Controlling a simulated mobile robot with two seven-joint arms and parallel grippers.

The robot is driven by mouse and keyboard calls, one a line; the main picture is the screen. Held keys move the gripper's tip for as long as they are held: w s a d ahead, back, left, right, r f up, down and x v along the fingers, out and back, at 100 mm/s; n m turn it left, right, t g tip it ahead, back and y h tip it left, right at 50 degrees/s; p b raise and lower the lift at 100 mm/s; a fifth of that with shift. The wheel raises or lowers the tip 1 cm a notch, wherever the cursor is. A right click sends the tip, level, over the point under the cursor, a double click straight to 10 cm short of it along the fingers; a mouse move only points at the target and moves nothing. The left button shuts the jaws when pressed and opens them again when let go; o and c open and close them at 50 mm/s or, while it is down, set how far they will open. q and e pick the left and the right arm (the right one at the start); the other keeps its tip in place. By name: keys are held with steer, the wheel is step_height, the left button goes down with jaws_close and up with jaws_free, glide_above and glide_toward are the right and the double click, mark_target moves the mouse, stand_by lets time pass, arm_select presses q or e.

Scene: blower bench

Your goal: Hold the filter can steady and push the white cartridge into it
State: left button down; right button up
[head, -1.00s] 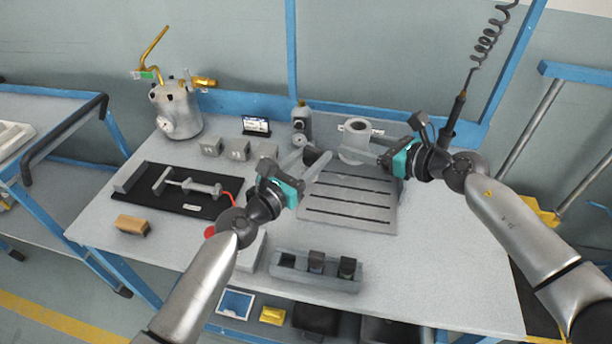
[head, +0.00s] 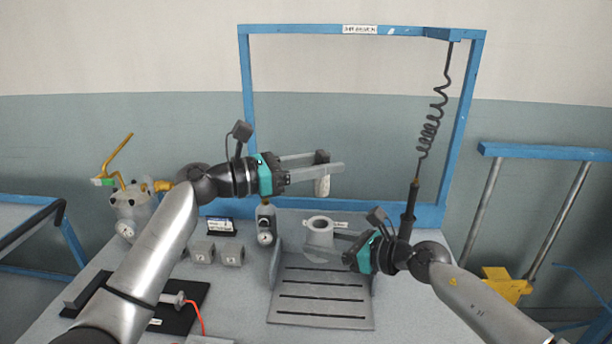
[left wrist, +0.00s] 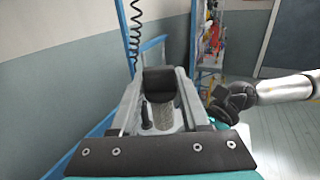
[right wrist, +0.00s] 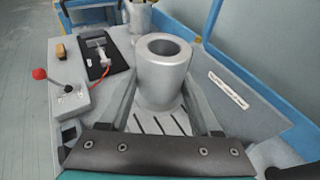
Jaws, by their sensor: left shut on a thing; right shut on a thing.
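The filter can (head: 320,233) is a grey, open-topped cylinder standing upright at the back of the slotted grey plate. My right gripper (head: 325,250) is shut on it from the right. The right wrist view shows the can (right wrist: 161,84) between the fingers, its round top opening clear and facing up. My left gripper (head: 326,168) is high above the can, shut on the white cartridge (head: 322,187), whose lower part hangs below the fingers. A pale, textured piece of the cartridge (left wrist: 163,116) shows between the fingers in the left wrist view. A dark piece (left wrist: 160,80) sits beside it.
A gauge bottle (head: 265,224) and small grey blocks (head: 231,255) stand left of the can. A metal canister (head: 130,213) with brass pipes is at the far left. A blue frame (head: 245,110) with a coiled cord (head: 430,130) rises behind the bench.

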stand_by(0.3)
arm_select(q)
glide_above(319, 220)
steer(key=s, duration=0.2)
steer(key=shift+w+d+f, duration=0.1)
steer(key=shift+w+f, duration=0.05)
steer(key=shift+f, duration=1.3)
steer(key=shift+w+d+f, duration=0.1)
steer(key=shift+f, duration=1.35)
steer(key=shift+f, duration=3.35)
steer(key=shift+c, duration=1.5)
jaws_free()
steer(key=shift+a, duration=0.2)
steer(key=v, duration=1.1)
steer(key=shift+s+a, duration=0.25)
steer(key=shift+a, duration=0.1)
